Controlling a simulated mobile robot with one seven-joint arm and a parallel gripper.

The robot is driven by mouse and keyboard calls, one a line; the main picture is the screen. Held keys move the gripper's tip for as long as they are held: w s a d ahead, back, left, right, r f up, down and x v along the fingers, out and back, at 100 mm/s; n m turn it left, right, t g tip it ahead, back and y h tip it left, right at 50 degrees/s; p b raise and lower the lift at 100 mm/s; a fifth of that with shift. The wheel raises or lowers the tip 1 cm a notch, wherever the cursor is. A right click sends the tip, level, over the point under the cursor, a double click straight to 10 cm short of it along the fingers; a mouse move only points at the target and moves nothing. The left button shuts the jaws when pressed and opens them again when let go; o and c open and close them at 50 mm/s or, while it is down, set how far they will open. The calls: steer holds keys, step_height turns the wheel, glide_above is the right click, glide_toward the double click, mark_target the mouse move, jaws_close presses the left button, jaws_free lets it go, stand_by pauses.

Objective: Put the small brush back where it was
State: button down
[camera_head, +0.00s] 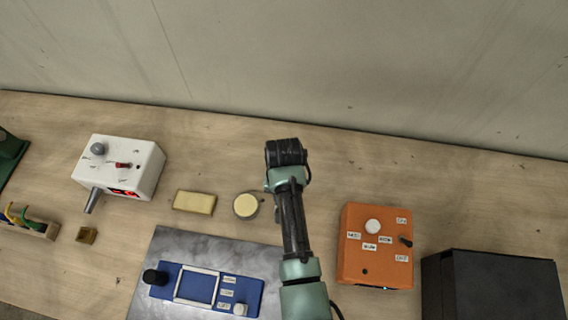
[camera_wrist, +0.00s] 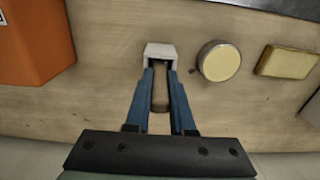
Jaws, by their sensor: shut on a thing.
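My gripper (camera_wrist: 160,74) points down at the wooden table in the wrist view, its two blue fingers shut on a slim brownish piece, which I take to be the small brush (camera_wrist: 160,98). A pale grey block (camera_wrist: 160,50) shows right at the fingertips; I cannot tell whether it is part of the brush or a separate holder. In the head view my arm hides the fingers and the brush. The wrist is just right of a round cream-topped tin (camera_head: 246,205), which also shows beside the fingers in the wrist view (camera_wrist: 219,61).
A yellow block (camera_head: 194,202) lies left of the tin. An orange box (camera_head: 376,245) stands right of my arm, a black box (camera_head: 492,285) beyond it. A white box (camera_head: 118,167) and a metal plate (camera_head: 150,258) with a blue panel (camera_head: 205,287) are left. The table's back strip is clear.

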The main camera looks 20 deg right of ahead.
steer(key=shift+f, duration=0.1)
steer(key=c, duration=0.8)
jaws_free()
steer(key=shift+o, duration=0.2)
step_height(320, 180, up, 12)
steer(key=shift+r, duration=0.15)
